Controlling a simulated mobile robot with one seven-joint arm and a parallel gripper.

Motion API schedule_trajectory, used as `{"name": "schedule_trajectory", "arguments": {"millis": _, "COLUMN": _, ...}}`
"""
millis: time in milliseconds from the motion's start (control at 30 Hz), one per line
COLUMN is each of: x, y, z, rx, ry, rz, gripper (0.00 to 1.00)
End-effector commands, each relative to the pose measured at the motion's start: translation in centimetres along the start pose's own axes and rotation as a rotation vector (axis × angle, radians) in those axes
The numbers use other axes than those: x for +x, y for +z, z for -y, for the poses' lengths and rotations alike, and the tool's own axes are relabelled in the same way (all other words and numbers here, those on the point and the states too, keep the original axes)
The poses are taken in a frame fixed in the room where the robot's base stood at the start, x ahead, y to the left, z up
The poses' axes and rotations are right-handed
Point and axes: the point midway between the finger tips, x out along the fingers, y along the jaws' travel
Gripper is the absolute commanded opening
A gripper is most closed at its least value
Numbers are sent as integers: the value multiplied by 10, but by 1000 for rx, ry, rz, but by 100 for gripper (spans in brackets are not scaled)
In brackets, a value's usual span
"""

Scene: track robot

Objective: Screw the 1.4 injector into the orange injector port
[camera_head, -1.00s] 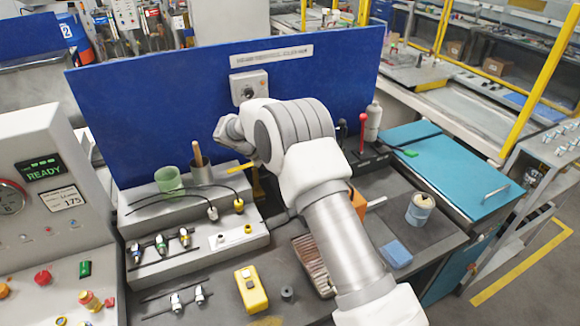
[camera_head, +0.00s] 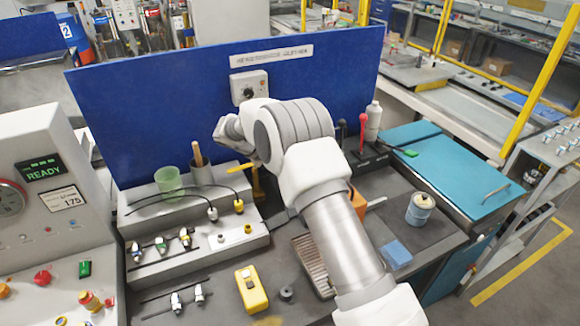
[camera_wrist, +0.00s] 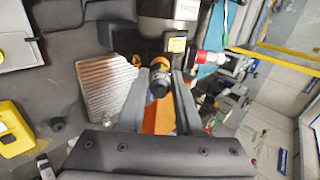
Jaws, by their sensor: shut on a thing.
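My gripper (camera_wrist: 160,78) is shut on a small dark injector with an orange band (camera_wrist: 158,84) in the wrist view. The injector's label cannot be read. An orange block (camera_wrist: 158,117) shows behind the injector, between the fingers. An orange part (camera_head: 357,204) shows beside my arm in the head view. I cannot tell whether the injector touches a port. In the head view my arm hides the gripper and injector. Other injectors lie on the grey stepped rack at left, with green (camera_head: 161,244) and yellow (camera_head: 184,237) bands.
A ribbed metal piece (camera_wrist: 107,83) lies beside the fingers. A dark cylindrical body (camera_wrist: 167,28) and a red-capped fitting (camera_wrist: 208,58) are close by. A blue panel (camera_head: 160,100) rises behind.

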Motion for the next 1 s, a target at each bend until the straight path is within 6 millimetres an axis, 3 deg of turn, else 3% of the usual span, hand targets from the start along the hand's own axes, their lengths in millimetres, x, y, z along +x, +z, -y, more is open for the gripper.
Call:
{"name": "schedule_trajectory", "arguments": {"millis": 367, "x": 1, "y": 0, "z": -1, "rx": 48, "ry": -1, "rz": 1, "gripper": 0}}
{"name": "schedule_trajectory", "arguments": {"millis": 1000, "x": 2, "y": 0, "z": -1, "rx": 681, "ry": -1, "rz": 1, "gripper": 0}}
